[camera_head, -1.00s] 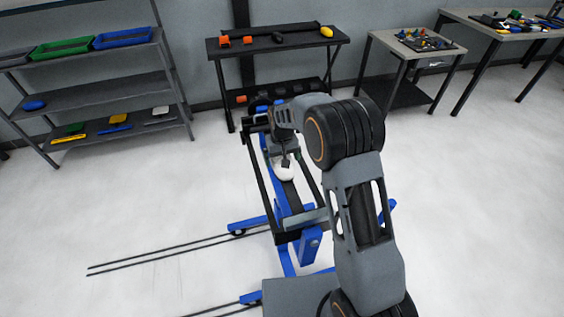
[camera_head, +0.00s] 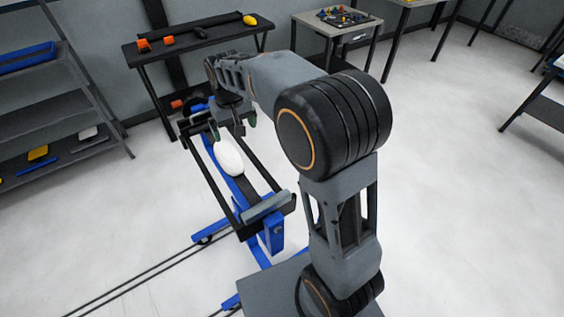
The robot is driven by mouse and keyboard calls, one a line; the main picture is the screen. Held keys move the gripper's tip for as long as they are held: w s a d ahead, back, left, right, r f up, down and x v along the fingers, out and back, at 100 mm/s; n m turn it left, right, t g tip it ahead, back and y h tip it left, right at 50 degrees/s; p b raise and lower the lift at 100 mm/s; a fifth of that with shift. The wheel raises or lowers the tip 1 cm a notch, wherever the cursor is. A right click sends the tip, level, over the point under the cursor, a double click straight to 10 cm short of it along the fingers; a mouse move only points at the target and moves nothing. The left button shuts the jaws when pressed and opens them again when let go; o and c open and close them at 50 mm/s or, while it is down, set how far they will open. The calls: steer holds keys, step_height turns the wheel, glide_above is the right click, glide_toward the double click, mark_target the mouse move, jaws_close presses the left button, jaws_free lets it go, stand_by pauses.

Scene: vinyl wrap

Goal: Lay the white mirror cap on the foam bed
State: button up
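The white mirror cap (camera_head: 228,156) lies lengthwise on the middle beam of a blue and black stand (camera_head: 234,187). A dark strip (camera_head: 247,190) shows on that beam beyond the cap's near end; I cannot tell whether it is the foam bed, and the surface right under the cap is hidden. My gripper (camera_head: 235,127) is above the cap's far end, its two fingers spread apart with nothing seen between them. It looks clear of the cap.
Black side rails and a grey crossbar (camera_head: 265,207) frame the stand around the cap. A black bench (camera_head: 190,42) with orange and yellow items stands behind. A grey shelf (camera_head: 60,110) is at left, a small table (camera_head: 338,25) at back right. The floor at right is clear.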

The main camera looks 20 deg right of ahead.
steer(key=s+d+m+t, duration=0.1)
steer(key=s+d, duration=0.3)
steer(key=s, duration=0.6)
steer(key=s+d+r+t, duration=0.1)
steer(key=s+d, duration=0.3)
steer(key=s, duration=0.6)
steer(key=shift+r+m+t, duration=0.15)
steer(key=shift+m+t, duration=0.25)
steer(key=shift+t, duration=0.2)
